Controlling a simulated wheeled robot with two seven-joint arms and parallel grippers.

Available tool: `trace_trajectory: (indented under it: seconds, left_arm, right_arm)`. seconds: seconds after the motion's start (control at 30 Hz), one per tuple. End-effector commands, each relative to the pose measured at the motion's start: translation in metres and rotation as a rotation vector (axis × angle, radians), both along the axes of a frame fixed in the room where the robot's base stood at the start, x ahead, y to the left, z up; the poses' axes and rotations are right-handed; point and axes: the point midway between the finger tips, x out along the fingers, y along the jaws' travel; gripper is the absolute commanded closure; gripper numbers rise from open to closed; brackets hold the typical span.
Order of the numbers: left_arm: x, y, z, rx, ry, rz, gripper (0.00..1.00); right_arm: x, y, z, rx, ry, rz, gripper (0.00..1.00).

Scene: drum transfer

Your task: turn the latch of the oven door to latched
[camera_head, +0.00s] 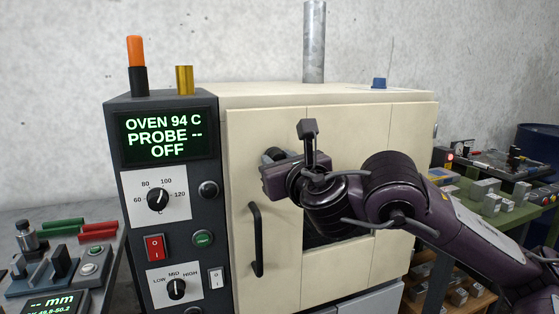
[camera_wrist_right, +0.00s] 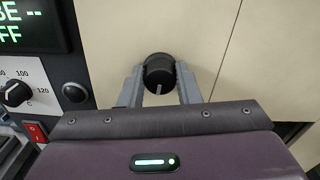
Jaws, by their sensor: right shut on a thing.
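The oven door (camera_head: 335,118) is a cream panel on the front of the oven and looks closed. Its latch is a round black knob (camera_wrist_right: 158,70), clear in the right wrist view, with a pale mark pointing down in that picture. In the head view the latch (camera_head: 272,154) shows only partly behind my gripper. My right gripper (camera_wrist_right: 160,82) has its two grey fingers on either side of the knob, shut on it. It also shows in the head view (camera_head: 275,163), at the upper left of the door. My left gripper is not in view.
A black bar handle (camera_head: 256,240) stands out from the door below the latch. The dark control panel (camera_head: 194,185) with dials and switches is on the left; its display reads OVEN 94 C, PROBE --, OFF. A green bench (camera_head: 515,225) with metal blocks stands at right.

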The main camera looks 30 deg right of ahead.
Motion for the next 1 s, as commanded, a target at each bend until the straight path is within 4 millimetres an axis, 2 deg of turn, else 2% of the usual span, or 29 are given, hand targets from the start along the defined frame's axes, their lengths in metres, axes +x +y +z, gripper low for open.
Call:
trace_trajectory:
  seconds: [1.0]
  left_arm:
    - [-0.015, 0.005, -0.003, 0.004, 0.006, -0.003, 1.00]
  right_arm:
    - [0.000, -0.002, 0.000, 0.906, -0.217, 0.000, 0.93]
